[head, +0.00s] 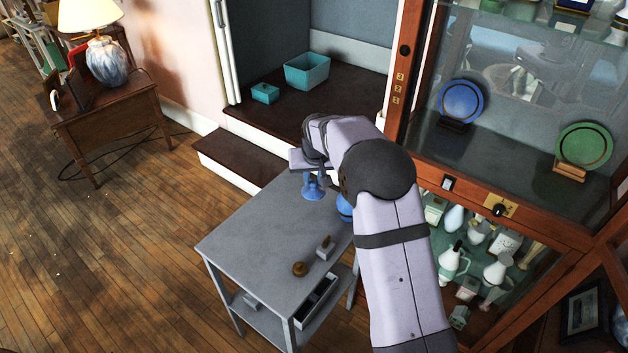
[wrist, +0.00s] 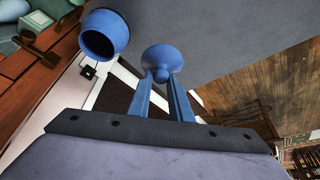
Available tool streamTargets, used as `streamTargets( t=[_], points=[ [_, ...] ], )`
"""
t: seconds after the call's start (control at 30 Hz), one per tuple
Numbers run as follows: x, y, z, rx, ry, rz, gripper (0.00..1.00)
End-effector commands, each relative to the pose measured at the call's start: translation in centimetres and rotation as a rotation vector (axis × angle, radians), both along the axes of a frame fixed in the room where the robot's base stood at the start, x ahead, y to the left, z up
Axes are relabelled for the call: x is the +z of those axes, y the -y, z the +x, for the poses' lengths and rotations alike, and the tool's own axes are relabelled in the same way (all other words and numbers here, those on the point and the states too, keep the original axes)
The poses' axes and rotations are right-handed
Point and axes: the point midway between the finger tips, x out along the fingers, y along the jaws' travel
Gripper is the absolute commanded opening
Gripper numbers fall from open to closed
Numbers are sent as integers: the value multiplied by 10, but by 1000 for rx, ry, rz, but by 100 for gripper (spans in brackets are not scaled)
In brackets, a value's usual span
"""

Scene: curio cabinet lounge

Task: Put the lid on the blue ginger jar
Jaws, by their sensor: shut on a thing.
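My gripper (wrist: 162,82) is shut on the knob of a round blue lid (wrist: 167,56), which hangs between its two blue fingertips in the wrist view. In the head view my gripper (head: 313,180) holds the lid (head: 314,193) over the back part of the grey table. The blue ginger jar (wrist: 103,36) is open, with its dark mouth showing, to the left of the lid and apart from it in the wrist view. In the head view the jar (head: 344,208) stands just right of the lid, mostly hidden behind my arm.
The grey table (head: 255,245) has free room at its left and front. A round brown object (head: 299,269) and a small block with a knob (head: 325,247) lie near its right edge. The glass-fronted cabinet (head: 408,100) rises at the right. Teal boxes (head: 307,72) sit behind.

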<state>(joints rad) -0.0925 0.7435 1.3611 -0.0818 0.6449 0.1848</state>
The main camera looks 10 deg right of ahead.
Motion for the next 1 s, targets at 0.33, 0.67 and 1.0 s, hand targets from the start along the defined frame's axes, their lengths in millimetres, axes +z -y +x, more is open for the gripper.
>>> streamTargets(
  t=[0.33,0.67,1.0],
  points=[
    [56,74,-12,-128,3,-1,0],
    [68,116,-33,-230,7,-1,0],
    [54,108,-18,-50,20,2,0]
  ],
)
